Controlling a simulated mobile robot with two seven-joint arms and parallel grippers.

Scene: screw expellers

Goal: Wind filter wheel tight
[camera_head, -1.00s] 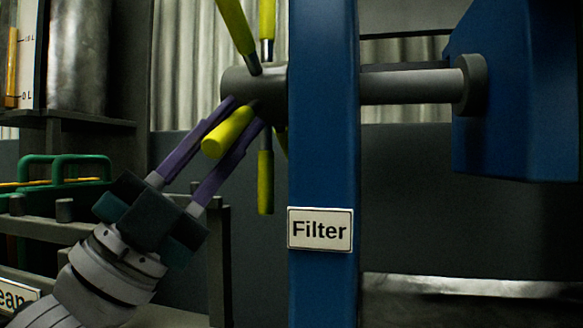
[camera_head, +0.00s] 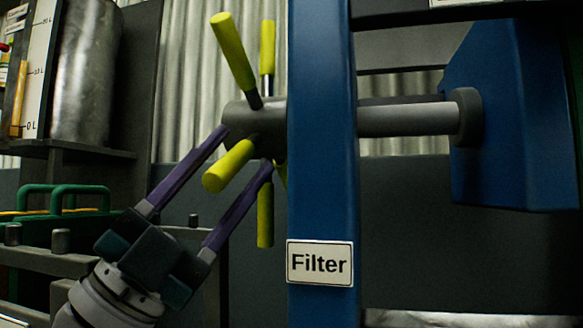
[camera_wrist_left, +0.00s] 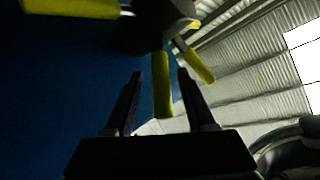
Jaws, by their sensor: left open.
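The filter wheel is a dark hub (camera_head: 250,118) with several yellow-gripped spokes on the left of a blue post (camera_head: 322,120) labelled "Filter" (camera_head: 320,263). One lower yellow handle (camera_head: 228,166) points toward the camera, down and left. My left gripper (camera_head: 246,146) is open, its two purple fingers on either side of that handle, not closed on it. In the left wrist view, a yellow handle (camera_wrist_left: 162,85) shows between and beyond the fingertips of the left gripper (camera_wrist_left: 160,73). Whether a finger touches the handle I cannot tell. My right gripper is not in view.
A grey shaft (camera_head: 405,120) runs from the post to a blue block (camera_head: 515,115) on the right. Green handles (camera_head: 65,198) and a grey rail stand at the left, near my left arm. A metal cylinder with a scale (camera_head: 40,70) is at the upper left.

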